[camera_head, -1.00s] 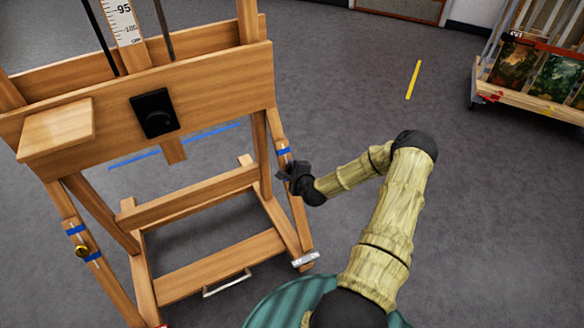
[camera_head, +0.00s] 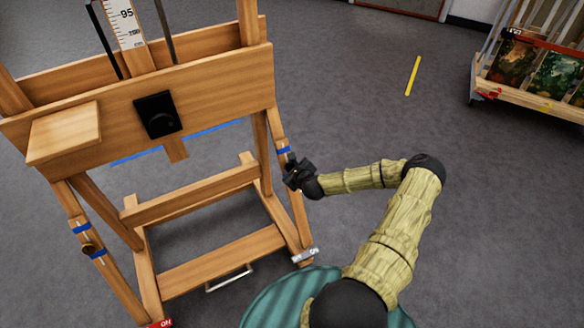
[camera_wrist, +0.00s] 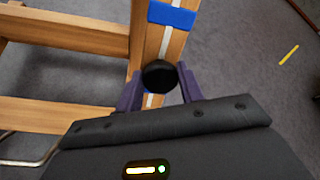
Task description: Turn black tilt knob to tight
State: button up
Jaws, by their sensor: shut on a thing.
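The black tilt knob (camera_wrist: 159,75) sits on the easel's right leg (camera_wrist: 158,40), just below a blue tape band. In the wrist view my gripper (camera_wrist: 159,84) has its two purple fingers on either side of the round knob, shut on it. In the head view my gripper (camera_head: 296,172) is at the right leg (camera_head: 282,146) and covers the knob. A white line runs along the leg above and below the knob. No tight marking is readable.
The wooden easel (camera_head: 205,92) stands on grey floor, with a black dial box (camera_head: 157,115) on its crossboard. A cart of paintings (camera_head: 540,92) stands far right.

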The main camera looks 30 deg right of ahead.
jog(key=shift+s+f, duration=0.1)
jog(key=o, duration=1)
jog(key=p+v, duration=0.3)
jog(key=v, duration=1.4)
jog(key=shift+s, duration=0.1)
